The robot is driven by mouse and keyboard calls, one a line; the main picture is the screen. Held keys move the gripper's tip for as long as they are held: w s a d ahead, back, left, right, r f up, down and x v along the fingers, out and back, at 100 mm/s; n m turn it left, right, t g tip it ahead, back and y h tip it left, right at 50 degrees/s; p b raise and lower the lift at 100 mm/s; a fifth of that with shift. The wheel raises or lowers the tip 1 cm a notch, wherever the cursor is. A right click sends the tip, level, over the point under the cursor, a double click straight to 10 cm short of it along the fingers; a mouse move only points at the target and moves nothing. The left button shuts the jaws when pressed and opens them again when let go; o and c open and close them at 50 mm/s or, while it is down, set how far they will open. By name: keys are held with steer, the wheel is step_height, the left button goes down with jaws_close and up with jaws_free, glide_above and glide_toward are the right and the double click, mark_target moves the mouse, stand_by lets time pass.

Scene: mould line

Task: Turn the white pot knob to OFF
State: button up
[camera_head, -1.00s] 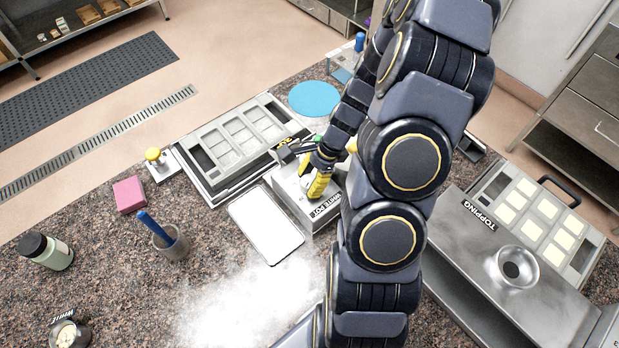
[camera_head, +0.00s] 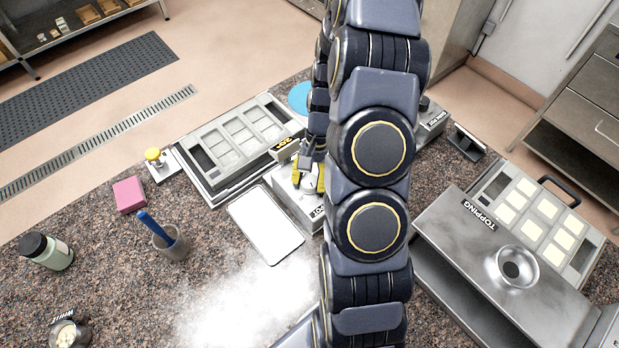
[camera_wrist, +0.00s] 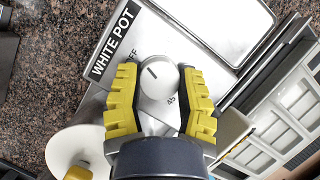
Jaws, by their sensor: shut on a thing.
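The white pot unit is a pale metal box (camera_head: 283,184) with a black WHITE POT label, partly hidden by my arm in the head view. In the wrist view the label (camera_wrist: 116,41) is readable. The round silver knob (camera_wrist: 157,76) sits between the two yellow fingers of my gripper (camera_wrist: 160,88), which is shut on it. The knob's dark mark points up and left, toward partly covered lettering ending in FF. A "45" shows below right of the knob. In the head view my gripper (camera_head: 309,180) is over the box, and the knob is hidden.
A white rectangular tray (camera_head: 265,224) lies left of the box. A mould tray (camera_head: 241,135) is behind it. A second labelled box (camera_head: 432,121) stands behind right of my arm. The TOPPING station (camera_head: 500,250) is at the right. A cup with a blue-handled tool (camera_head: 168,243) stands left.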

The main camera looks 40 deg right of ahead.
steer(key=shift+n+g+h, duration=0.4)
steer(key=shift+n, duration=0.8)
steer(key=o, duration=1.1)
steer(key=shift+o, duration=0.2)
steer(key=v, duration=1.2)
steer(key=shift+a, duration=0.1)
